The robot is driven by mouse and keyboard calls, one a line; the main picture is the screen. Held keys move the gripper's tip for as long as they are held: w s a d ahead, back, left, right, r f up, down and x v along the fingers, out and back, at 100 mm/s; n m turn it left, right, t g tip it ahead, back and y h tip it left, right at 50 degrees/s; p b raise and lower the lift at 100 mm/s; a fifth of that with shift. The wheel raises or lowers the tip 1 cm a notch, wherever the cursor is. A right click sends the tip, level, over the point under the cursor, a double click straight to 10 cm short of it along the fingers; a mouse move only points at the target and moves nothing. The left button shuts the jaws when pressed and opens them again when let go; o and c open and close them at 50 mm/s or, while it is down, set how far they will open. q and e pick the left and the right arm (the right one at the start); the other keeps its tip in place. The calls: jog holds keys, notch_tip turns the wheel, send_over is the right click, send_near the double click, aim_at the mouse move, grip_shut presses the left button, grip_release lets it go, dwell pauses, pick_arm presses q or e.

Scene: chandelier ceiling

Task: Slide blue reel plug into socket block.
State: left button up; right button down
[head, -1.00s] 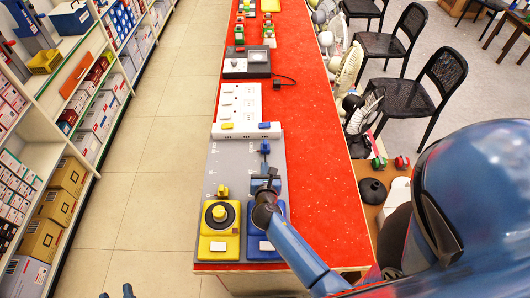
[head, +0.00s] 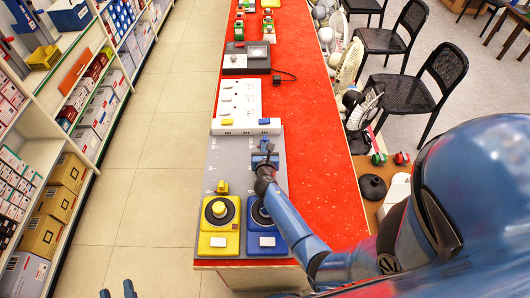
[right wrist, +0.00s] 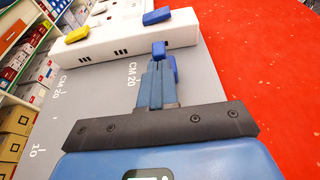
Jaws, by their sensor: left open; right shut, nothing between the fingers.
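The white socket block (head: 229,128) lies across the far end of the grey board, with a yellow tab and a blue tab (right wrist: 157,16) on top. The blue plug (right wrist: 158,50) is at its near face, below the blue tab; whether it is seated I cannot tell. My right gripper (head: 265,155) is shut and empty, its fingertips (right wrist: 157,65) right behind the plug, which they partly hide. Whether they touch it I cannot tell. The blue reel (head: 268,241) sits at the board's near end, partly under my right arm. My left gripper (head: 117,291) is open at the bottom edge, away from the counter.
A yellow reel (head: 218,212) stands left of the blue one, with a yellow plug (head: 222,187) ahead of it. A white socket panel (head: 239,98) and a grey device (head: 246,58) lie beyond the block. The red counter (head: 315,150) is clear to the right.

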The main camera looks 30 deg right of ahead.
aim_at(264, 136)
dwell(0.3)
jog(key=w, duration=0.1)
jog(key=w+d, duration=0.1)
jog(key=w, duration=0.1)
jog(key=w+d, duration=0.1)
jog(key=shift+w+d+b, duration=0.15)
jog(key=shift+w+b, duration=0.1)
jog(key=shift+b, duration=0.15)
jog(key=shift+r, duration=0.3)
jog(key=shift+s+a+r+p, duration=0.1)
jog(key=shift+a+p, duration=0.1)
jog(key=shift+p, duration=0.1)
